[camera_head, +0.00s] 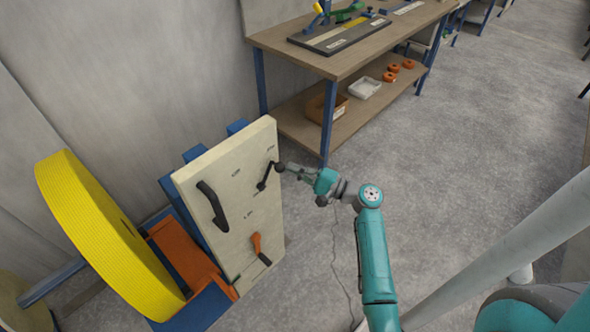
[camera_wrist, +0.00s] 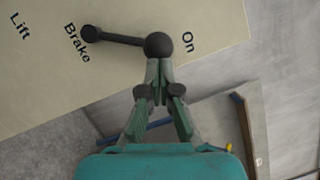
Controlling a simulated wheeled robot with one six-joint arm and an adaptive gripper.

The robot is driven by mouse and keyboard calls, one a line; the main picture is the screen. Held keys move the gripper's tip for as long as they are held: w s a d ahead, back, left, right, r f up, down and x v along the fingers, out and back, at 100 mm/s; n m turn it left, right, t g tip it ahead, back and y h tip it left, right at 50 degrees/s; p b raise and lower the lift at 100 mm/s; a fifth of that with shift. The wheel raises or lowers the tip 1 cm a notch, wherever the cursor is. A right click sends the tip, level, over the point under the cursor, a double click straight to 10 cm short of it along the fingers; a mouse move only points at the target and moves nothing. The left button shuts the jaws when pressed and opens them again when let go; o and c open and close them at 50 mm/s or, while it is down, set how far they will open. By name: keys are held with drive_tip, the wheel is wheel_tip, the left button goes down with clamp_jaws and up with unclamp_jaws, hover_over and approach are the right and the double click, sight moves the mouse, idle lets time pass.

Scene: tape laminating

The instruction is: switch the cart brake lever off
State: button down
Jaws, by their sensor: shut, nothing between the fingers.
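The brake lever (camera_head: 267,176) is a thin black arm with a ball knob on the upper right of the cream panel (camera_head: 185,183). In the wrist view the lever (camera_wrist: 122,40) runs from its pivot beside the word "Brake" to the knob beside the word "On". My gripper (camera_head: 286,168) is at the knob, to its right in the head view. In the wrist view my gripper (camera_wrist: 158,66) has its fingertips together just below the knob, touching it or very close. Nothing is held between the fingers. The "Off" mark is not readable.
The panel also carries a larger black handle (camera_head: 213,206) and an orange lever (camera_head: 256,243). A big yellow tape roll (camera_head: 105,232) stands at the left. A workbench (camera_head: 350,61) with a lower shelf is behind. Grey floor (camera_head: 440,160) is clear at the right.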

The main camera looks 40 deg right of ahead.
drive_tip(key=shift+a+r, duration=0.1)
drive_tip(key=a+r+n+g+h, duration=0.2)
drive_tip(key=a+n+g, duration=0.1)
drive_tip(key=a+n, duration=0.8)
drive_tip(key=shift+s+r+n+g+h, duration=0.15)
drive_tip(key=shift+r+n+g+h, duration=0.15)
drive_tip(key=shift+r+n+h, duration=0.15)
drive_tip(key=shift+f, duration=0.1)
idle(0.6)
